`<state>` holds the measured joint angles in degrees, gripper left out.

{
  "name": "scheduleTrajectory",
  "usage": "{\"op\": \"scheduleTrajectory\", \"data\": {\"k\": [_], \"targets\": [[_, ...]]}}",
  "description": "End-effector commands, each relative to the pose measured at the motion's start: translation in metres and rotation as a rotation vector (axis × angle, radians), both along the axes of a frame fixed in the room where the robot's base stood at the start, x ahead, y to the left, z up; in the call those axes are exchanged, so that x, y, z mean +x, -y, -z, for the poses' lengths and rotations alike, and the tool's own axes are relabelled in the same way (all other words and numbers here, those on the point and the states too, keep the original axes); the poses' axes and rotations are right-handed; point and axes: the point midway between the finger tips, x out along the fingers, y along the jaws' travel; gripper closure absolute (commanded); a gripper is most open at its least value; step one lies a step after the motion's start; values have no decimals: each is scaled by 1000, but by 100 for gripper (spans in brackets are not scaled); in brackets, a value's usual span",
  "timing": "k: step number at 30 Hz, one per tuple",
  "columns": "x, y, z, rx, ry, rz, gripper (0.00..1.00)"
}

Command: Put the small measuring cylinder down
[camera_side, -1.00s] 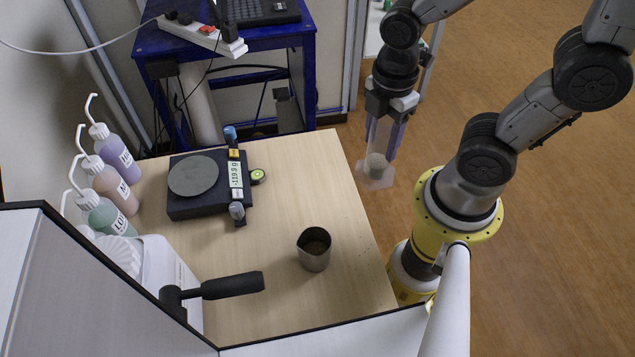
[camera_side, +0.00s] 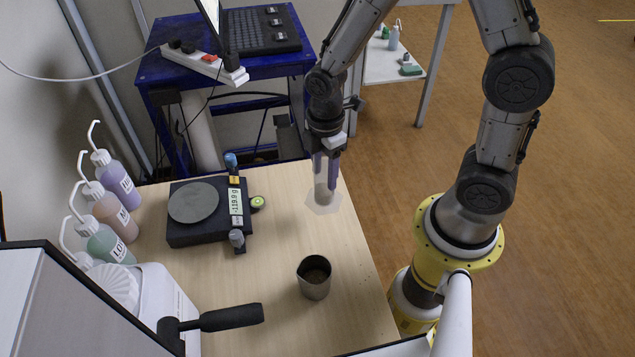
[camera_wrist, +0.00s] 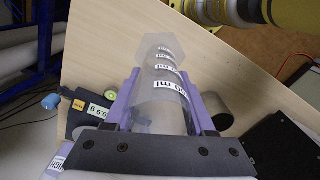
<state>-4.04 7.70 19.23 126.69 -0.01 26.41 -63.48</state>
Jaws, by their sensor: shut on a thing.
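My gripper (camera_side: 327,172) is shut on the small measuring cylinder (camera_side: 322,195), a clear tube with a hexagonal foot. The cylinder is upright, over the right back part of the wooden table. I cannot tell for certain whether its foot touches the table. Something greyish shows low inside it. In the wrist view the cylinder (camera_wrist: 163,95) lies between the purple fingers of my gripper (camera_wrist: 165,100), with white labels along it and its foot pointing away.
A metal beaker (camera_side: 314,277) with dark contents stands toward the table's front right. A black scale (camera_side: 208,232) with a grey round plate is to the left. Several wash bottles (camera_side: 104,210) line the left edge. The table (camera_side: 275,240) between scale and beaker is clear.

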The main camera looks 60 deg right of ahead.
Motion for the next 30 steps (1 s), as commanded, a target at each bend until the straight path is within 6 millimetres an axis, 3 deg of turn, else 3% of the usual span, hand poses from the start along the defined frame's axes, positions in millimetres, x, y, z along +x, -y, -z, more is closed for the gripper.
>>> {"op": "scheduleTrajectory", "data": {"k": [9,16,29,30], "targets": [[17,-1,20,0,-1,0,100],[16,-1,47,0,-2,0,100],[16,-1,52,0,0,0,100],[16,-1,53,0,0,0,43]]}}
